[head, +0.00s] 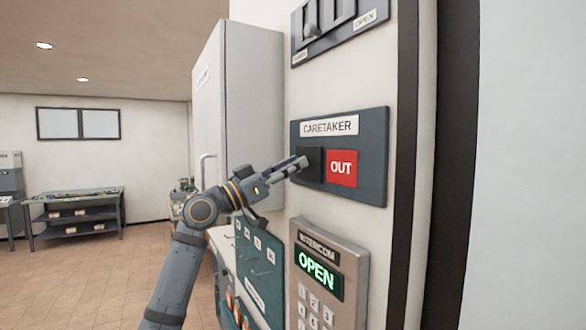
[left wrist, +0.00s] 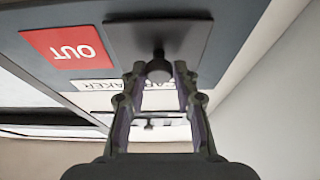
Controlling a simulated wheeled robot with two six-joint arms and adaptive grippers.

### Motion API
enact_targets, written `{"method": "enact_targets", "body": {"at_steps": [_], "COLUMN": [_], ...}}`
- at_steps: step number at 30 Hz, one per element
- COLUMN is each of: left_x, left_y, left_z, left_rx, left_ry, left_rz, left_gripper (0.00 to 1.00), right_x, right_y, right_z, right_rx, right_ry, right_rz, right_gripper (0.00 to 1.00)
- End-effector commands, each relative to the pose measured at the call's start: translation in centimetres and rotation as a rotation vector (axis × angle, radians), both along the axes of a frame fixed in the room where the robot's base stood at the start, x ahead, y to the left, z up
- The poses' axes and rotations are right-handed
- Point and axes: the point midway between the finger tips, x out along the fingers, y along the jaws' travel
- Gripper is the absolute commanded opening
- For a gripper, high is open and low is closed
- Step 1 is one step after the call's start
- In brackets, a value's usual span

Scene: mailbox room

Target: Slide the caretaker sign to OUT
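The caretaker sign (head: 375,150) is a dark blue-grey wall panel labelled CARETAKER. Its dark slider plate (head: 311,164) stands at the left, and the red OUT field (head: 342,168) is uncovered to its right. My left gripper (head: 304,163) reaches in from the left to the slider plate. In the left wrist view the round knob (left wrist: 159,70) on the slider plate (left wrist: 185,42) lies between the fingertips, with a narrow gap on each side, so the gripper looks open around it. The OUT field (left wrist: 62,49) appears upside down there. My right gripper is not in view.
An intercom keypad (head: 325,300) reading OPEN is below the sign, with a blue-green hook board (head: 258,262) beside it. Another slider panel (head: 345,30) is above. A white cabinet (head: 240,100) juts out at the left. Open floor (head: 75,275) lies further left.

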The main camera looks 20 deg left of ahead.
Motion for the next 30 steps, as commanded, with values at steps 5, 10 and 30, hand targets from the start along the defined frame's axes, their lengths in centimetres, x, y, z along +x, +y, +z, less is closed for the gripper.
{"method": "enact_targets", "body": {"at_steps": [5, 10, 30], "left_x": [0.0, 0.0, -5.1], "left_y": [0.1, 0.0, 4.3], "left_z": [0.1, 0.0, -2.9], "left_rx": [0.000, 0.000, 0.002], "left_ry": [0.000, 0.001, 0.003], "left_rz": [0.002, 0.001, 0.003], "left_gripper": [0.49, 0.49, 0.49], "right_x": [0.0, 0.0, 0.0], "right_y": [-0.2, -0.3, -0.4], "right_z": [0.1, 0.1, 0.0], "right_rx": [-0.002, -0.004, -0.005], "right_ry": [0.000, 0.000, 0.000], "right_rz": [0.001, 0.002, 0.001], "right_gripper": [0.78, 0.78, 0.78]}}
